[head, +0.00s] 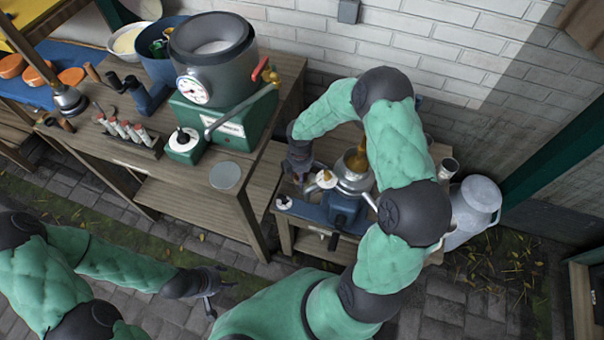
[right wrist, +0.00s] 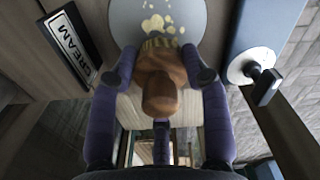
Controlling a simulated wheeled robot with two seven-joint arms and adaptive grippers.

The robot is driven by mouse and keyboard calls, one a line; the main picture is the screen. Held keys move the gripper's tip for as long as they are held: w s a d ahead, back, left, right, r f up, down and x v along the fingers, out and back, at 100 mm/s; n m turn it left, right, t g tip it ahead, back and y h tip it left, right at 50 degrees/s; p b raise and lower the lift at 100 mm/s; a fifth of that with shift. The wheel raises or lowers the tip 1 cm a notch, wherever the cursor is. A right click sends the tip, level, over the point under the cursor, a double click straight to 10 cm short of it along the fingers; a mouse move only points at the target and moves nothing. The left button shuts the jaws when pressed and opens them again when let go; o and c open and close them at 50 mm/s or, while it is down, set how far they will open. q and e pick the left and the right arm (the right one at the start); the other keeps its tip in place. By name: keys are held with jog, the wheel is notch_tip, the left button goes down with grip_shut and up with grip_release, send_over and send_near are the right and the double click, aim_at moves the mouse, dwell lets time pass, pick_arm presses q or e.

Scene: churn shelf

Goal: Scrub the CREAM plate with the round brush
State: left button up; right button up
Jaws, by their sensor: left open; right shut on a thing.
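In the right wrist view, my right gripper (right wrist: 158,76) is shut on the round brush (right wrist: 162,98), which has an orange-brown wooden body and pale bristles. The bristle end is at the near edge of a grey round plate (right wrist: 124,24) with pale yellow flecks on it. I cannot tell whether the bristles touch it. A black-and-white CREAM label (right wrist: 68,46) lies just left of this plate. My left gripper (head: 210,293) is open and empty above the paving.
A blue block with a white knob (right wrist: 240,72) stands close right of the plate. On the larger table (head: 150,185) are a grey disc (head: 225,175), a green machine with a steel pot (head: 213,50) and small bottles. A milk can (head: 478,205) stands right of the small table.

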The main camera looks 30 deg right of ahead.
jog(key=shift+a+r+p, duration=0.15)
jog(key=shift+r+p, duration=2.2)
jog(key=shift+r, duration=0.55)
jog(key=shift+w, duration=0.1)
jog(key=shift+r+p, duration=1.3)
jog(key=shift+r, duration=0.3)
jog(key=shift+f, duration=0.2)
jog(key=shift+f+b, duration=3.05)
jog(key=shift+f, duration=0.85)
jog(key=shift+f+b, duration=0.8)
jog(key=shift+f, duration=0.2)
